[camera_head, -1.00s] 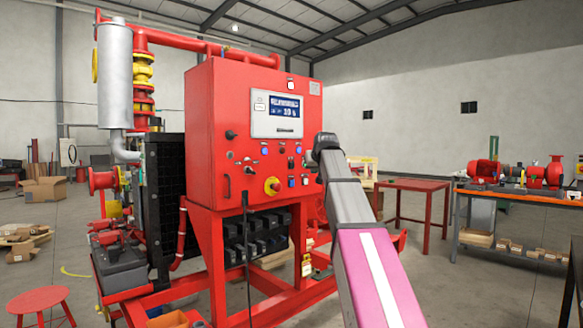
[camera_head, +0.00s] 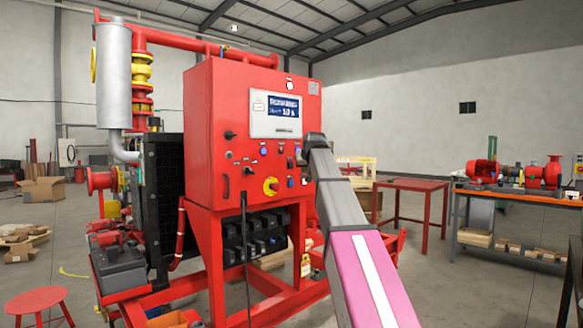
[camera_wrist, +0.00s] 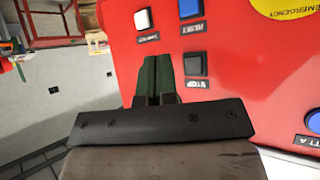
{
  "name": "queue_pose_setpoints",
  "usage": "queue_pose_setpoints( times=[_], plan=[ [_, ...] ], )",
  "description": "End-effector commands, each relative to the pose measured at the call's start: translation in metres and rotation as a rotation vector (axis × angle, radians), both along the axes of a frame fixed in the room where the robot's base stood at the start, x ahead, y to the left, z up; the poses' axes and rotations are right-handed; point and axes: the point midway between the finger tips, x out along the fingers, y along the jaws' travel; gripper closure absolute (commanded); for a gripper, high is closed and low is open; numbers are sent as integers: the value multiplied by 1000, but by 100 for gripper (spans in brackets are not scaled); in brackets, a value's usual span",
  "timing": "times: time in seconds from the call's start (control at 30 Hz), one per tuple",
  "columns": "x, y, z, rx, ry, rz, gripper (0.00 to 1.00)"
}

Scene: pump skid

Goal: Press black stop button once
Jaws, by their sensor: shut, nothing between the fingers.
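The black square stop button (camera_wrist: 195,64) is on the red control panel in the wrist view, with an upside-down STOP label beside it. My gripper (camera_wrist: 158,62) is shut and empty; its dark green fingertips are just left of the button in that view. I cannot tell whether they touch the panel. In the head view, my arm reaches the right part of the red control cabinet (camera_head: 232,100), and the stop button is not clearly visible there.
A blue button (camera_wrist: 313,121) and yellow emergency disc (camera_wrist: 285,5) are at the right. The head view shows a display (camera_head: 276,114) and a red table (camera_head: 412,186) beyond my arm.

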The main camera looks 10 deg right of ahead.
Motion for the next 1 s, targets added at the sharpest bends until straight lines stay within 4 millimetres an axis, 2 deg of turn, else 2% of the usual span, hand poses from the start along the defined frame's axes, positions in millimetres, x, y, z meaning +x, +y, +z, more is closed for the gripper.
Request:
queue_pose_setpoints(
  times=[0.1, 0.33, 1.0],
  plan=[
    [15, 9, 1, -1, 1, 1, 100],
    [32, 23, 1, 0, 0, 0, 100],
    [34, 25, 0, 0, 0, 0, 100]
  ],
)
